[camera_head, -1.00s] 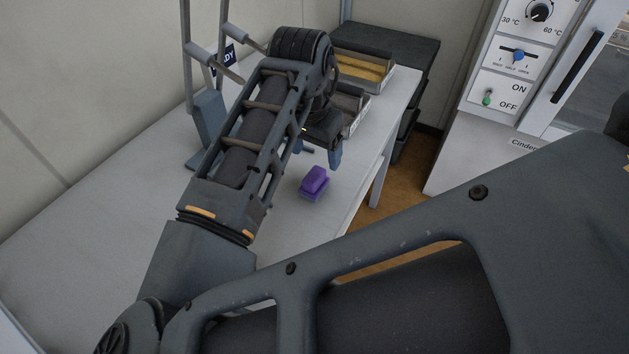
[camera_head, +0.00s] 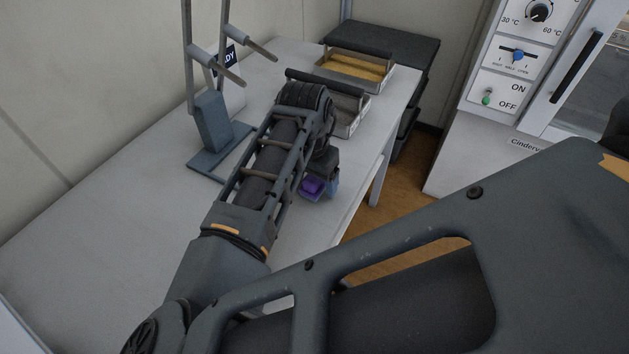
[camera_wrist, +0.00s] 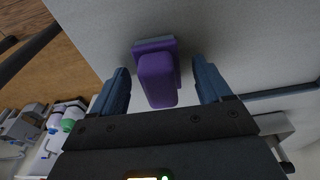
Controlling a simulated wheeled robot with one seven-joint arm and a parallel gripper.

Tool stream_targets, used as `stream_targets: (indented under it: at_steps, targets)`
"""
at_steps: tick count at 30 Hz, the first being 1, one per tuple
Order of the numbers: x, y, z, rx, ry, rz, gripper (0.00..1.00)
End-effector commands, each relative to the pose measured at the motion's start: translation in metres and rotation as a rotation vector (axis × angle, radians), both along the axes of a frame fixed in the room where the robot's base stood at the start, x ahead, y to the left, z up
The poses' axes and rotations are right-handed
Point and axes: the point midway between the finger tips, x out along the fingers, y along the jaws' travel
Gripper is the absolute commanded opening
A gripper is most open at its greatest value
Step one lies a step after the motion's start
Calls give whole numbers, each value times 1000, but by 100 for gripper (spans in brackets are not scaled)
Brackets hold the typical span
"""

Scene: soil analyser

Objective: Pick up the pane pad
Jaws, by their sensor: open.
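The pane pad, a purple block with a raised grip on a wider base, lies on the white table. In the head view the pad (camera_head: 312,187) is partly hidden by my arm and gripper. In the wrist view the pad (camera_wrist: 157,75) shows between the two blue fingers. My gripper (camera_wrist: 163,84) is open, with one finger on each side of the pad and a gap to each. In the head view my gripper (camera_head: 327,183) is low over the pad, its fingers mostly hidden.
A grey stand (camera_head: 212,128) with pegs is at the left on the white table (camera_head: 120,190). Trays (camera_head: 357,72) sit at the far end. The table's right edge is close to the pad. A white cabinet with a switch (camera_head: 486,99) stands beyond.

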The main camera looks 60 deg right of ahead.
Motion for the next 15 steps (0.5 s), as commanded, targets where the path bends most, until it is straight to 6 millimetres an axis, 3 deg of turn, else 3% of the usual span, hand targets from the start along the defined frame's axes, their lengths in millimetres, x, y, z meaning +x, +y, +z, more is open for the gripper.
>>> stream_targets:
  at_steps: [2,15]
  targets:
    - [0,0,0,0,0,0,75]
    - [0,0,1,-1,0,0,33]
